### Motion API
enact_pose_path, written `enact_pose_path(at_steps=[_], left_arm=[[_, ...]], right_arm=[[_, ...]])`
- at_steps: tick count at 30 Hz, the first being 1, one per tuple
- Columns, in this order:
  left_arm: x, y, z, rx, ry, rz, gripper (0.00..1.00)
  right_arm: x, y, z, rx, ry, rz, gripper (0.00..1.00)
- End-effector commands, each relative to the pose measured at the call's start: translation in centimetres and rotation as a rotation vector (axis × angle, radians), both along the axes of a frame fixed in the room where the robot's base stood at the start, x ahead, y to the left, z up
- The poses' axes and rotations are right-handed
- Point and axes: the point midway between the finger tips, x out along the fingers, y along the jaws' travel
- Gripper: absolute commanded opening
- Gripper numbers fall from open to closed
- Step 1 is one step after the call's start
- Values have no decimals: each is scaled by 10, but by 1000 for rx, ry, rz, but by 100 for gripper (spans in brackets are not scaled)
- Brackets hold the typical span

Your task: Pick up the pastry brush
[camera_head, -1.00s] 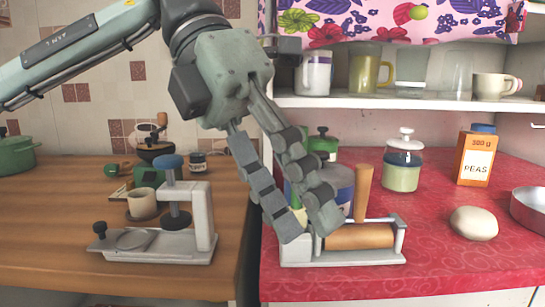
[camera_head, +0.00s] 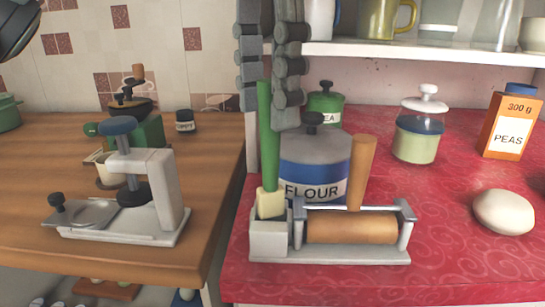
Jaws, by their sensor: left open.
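The pastry brush (camera_head: 267,150) has a green handle and a cream head. It stands upright, head down, in the white cup at the left end of a rolling pin stand (camera_head: 330,257). My left gripper (camera_head: 268,108) is open and points down from the top of the view. Its two fingers show on either side of the upper part of the green handle. I cannot tell whether they touch it. The gripper's palm and the arm above it are out of the picture. My right gripper is not in view.
A rolling pin (camera_head: 350,228) and an upright wooden handle (camera_head: 361,175) are at the stand. A flour canister (camera_head: 315,165) is close behind. A white press (camera_head: 160,190) stands on the wooden counter at left. A shelf edge (camera_head: 420,52) overhangs the back. Red counter at right is partly clear.

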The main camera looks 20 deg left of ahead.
Motion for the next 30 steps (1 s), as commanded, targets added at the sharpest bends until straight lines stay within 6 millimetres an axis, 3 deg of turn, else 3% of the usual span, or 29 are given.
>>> enact_pose_path(at_steps=[10, 20, 30], left_arm=[[-2, -3, -46, 0, 4, -1, 41], [-1, -3, -52, -1, 1, 0, 41], [-1, -3, -51, -1, 1, 0, 0]], right_arm=[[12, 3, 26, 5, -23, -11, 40], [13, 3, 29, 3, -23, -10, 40], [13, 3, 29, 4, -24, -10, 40]])
